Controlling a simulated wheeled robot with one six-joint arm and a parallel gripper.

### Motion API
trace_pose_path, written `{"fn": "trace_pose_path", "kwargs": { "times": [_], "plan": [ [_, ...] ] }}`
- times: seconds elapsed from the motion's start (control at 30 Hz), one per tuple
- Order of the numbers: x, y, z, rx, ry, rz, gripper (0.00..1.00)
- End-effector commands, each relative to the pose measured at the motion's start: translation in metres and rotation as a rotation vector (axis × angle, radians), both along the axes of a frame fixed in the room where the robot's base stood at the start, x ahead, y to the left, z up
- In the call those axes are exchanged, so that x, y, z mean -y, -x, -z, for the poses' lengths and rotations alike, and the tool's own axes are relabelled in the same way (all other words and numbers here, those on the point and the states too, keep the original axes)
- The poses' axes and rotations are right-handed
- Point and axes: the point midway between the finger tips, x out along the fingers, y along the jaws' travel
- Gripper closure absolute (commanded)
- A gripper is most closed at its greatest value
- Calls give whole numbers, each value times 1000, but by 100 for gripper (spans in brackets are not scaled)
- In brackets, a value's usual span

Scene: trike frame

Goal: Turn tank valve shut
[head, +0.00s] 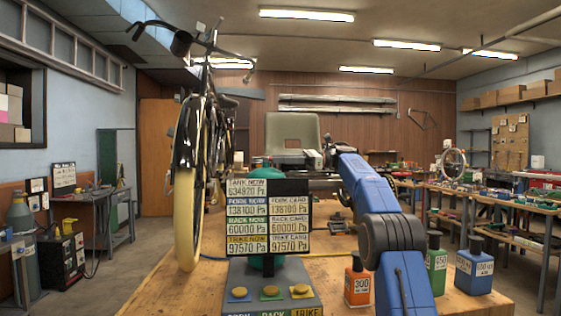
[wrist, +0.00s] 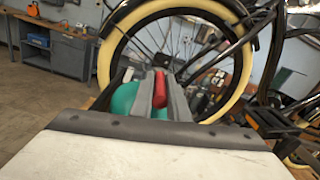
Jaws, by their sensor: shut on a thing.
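The green tank (head: 261,263) stands on the bench behind the gauge board (head: 233,188), which hides most of it. The board reads tank now 634970 Pa, and its fork, rack and trike "now" values match their "card" values. In the wrist view the green tank (wrist: 124,99) shows at the left of my gripper (wrist: 160,93). My gripper is shut on a red part (wrist: 159,89), which looks like the tank valve's handle. The fingers hide much of it, so I cannot tell how far it is turned. In the head view the board and my arm obscure the valve.
A console (head: 268,297) with three buttons stands in front of the board. Orange (head: 358,284), green (head: 436,264) and blue (head: 474,267) bottles stand at the right beside my arm. A bicycle (head: 197,140) with a cream tyre stands at the left, and its wheel (wrist: 105,62) is close behind my gripper.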

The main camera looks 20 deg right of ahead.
Motion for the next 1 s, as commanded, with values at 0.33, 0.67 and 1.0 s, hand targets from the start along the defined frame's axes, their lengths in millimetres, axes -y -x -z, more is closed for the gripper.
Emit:
{"fn": "trace_pose_path", "kwargs": {
  "times": [0.33,0.67,1.0],
  "plan": [
    [-1,2,-1,2,2,-14,100],
    [-1,1,0,1,2,-13,67],
    [10,2,1,0,1,-10,67]
  ]
}}
